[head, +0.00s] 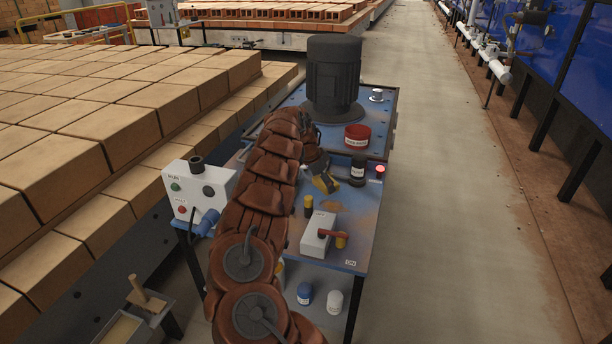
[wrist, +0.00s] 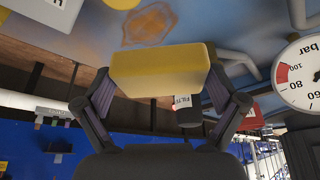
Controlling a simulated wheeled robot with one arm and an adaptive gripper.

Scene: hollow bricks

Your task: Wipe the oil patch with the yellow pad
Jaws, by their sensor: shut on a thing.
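My gripper (wrist: 160,105) is shut on the yellow pad (wrist: 158,70), which spans the space between its two fingers in the wrist view. In the head view the pad (head: 329,184) shows small at the end of my arm, above the blue machine top (head: 372,200). The oil patch (wrist: 149,24) is a brown-orange stain on that top, just beyond the pad in the wrist view. It shows faintly in the head view (head: 333,207), nearer the camera than the pad. Whether the pad touches the surface I cannot tell.
A black jar (head: 358,168), a red lamp (head: 380,172) and a red tin (head: 357,136) stand behind and right of the pad. A pressure gauge (wrist: 301,75) is close on the wrist view's right.

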